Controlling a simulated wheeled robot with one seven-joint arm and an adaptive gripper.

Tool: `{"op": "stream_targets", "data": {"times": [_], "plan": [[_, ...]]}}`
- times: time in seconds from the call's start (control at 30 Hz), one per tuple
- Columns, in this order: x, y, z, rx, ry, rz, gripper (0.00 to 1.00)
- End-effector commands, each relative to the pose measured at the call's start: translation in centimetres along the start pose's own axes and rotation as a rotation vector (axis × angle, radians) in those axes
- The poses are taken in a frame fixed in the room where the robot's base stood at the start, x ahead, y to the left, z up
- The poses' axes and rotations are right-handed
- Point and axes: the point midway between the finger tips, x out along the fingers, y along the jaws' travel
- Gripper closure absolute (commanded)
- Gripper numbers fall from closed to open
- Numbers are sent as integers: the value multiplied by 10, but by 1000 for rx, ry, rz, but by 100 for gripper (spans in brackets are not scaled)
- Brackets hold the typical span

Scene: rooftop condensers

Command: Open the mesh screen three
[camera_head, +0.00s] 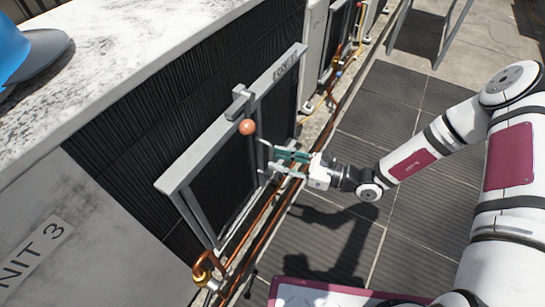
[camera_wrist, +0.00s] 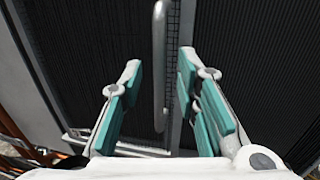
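The mesh screen (camera_head: 222,187) is a dark panel in a grey frame on the side of the unit marked UNIT 3. It looks shut against the unit. A pale metal bar handle (camera_head: 265,156) stands out from its middle; it shows upright in the wrist view (camera_wrist: 160,60). A grey latch (camera_head: 240,103) sits on the top of the frame, with an orange ball knob (camera_head: 247,127) hanging below it. My gripper (camera_head: 276,160) is open in front of the handle. In the wrist view, the teal fingers are on either side of the handle, with gaps; contact is not visible.
Copper pipes (camera_head: 262,220) run low along the unit, with a brass valve (camera_head: 203,272) at the near end. A blue cap (camera_head: 30,50) lies on the unit's pale top. More units stand beyond.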

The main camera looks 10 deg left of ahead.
Motion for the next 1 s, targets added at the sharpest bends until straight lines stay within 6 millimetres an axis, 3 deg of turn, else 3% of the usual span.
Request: {"op": "stream_targets", "data": {"times": [0.2, 0.4, 0.6, 1.0], "plan": [[-47, -1, 0, -1, 3, -4, 71], [-78, 0, -1, -1, 2, -1, 71], [-91, 0, 0, -1, 1, 0, 71], [-92, 0, -1, -1, 1, 0, 71]]}}
